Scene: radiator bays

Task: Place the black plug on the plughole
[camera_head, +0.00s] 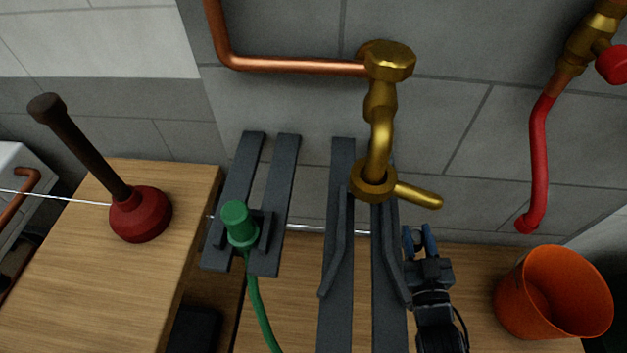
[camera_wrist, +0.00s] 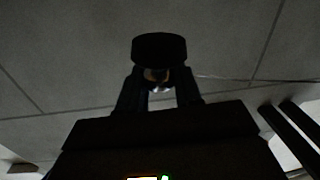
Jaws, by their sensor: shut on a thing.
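My gripper (camera_head: 420,240) shows in the head view with bluish fingertips, just right of the dark slatted rack and below the brass tap's handle. In the wrist view my gripper (camera_wrist: 158,85) is shut on the black plug (camera_wrist: 159,47), a dark round disc held beyond the fingertips against the grey wall. I cannot make out the plug in the head view. I cannot identify the plughole in either view.
The brass tap (camera_head: 381,130) hangs over the dark rack (camera_head: 343,230). A green hose fitting (camera_head: 237,223) sits on the left slats. A plunger (camera_head: 140,215) stands on the left wooden top. An orange bucket (camera_head: 553,293) is at right, near a red pipe (camera_head: 540,150).

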